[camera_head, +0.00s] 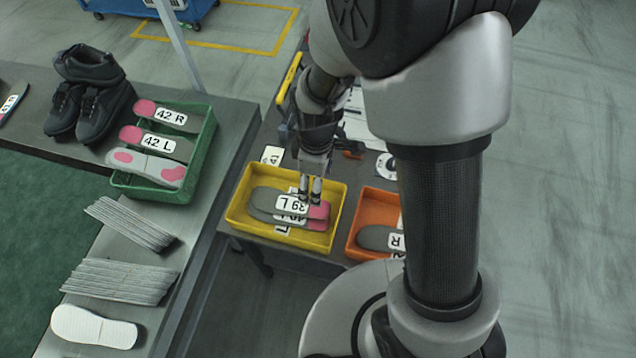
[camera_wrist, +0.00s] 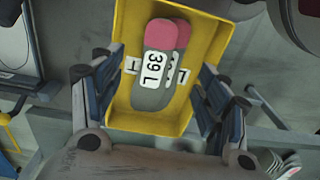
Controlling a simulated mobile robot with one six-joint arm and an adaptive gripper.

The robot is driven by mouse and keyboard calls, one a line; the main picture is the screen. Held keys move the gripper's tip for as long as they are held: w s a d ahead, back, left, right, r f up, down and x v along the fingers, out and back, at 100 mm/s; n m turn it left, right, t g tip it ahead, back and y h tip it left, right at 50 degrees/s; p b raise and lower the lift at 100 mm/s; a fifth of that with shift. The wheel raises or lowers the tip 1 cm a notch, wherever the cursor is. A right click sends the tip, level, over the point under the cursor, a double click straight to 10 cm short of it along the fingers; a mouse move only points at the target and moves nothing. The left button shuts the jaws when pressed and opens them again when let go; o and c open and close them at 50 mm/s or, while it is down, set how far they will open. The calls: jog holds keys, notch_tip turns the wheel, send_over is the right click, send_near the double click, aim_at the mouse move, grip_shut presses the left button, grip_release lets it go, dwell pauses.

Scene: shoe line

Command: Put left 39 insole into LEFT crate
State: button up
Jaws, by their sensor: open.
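The left 39 insole (camera_head: 268,199), grey with a pink end and a "39 L" label, lies on top of another similar insole inside the yellow crate (camera_head: 239,205). The insole also shows in the wrist view (camera_wrist: 154,92), flat in the yellow crate (camera_wrist: 124,24). The label on the crate floor is mostly covered; an "L" shows at its side. My gripper (camera_head: 311,198) is over the insole in the head view. In the wrist view my gripper (camera_wrist: 158,95) is open, its fingers on either side of the insole with nothing held between them.
An orange crate (camera_head: 357,222) with an insole labelled R stands right of the yellow crate, partly behind my arm. A green crate (camera_head: 201,160) with 42 R and 42 L insoles, black shoes (camera_head: 90,95) and stacked grey pieces (camera_head: 120,281) are on the left table.

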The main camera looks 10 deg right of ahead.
jog(key=s+d+r+m+t, duration=0.1)
jog(key=s+d+r+m, duration=0.15)
jog(key=r, duration=0.45)
jog(key=s+d+r+m+t, duration=0.1)
jog(key=d+r+m, duration=0.15)
jog(key=r, duration=0.35)
jog(key=s+d+r+m+t, duration=0.1)
jog(key=s+d+r+m, duration=0.1)
jog(key=r+m, duration=0.35)
jog(key=s+d+r+m+t, duration=0.1)
jog(key=s+d+r+m, duration=0.2)
jog(key=s+r, duration=0.3)
jog(key=shift+s+d+r+t, duration=0.35)
jog(key=shift+s+r+t, duration=0.05)
jog(key=shift+s, duration=0.75)
jog(key=shift+m, duration=0.25)
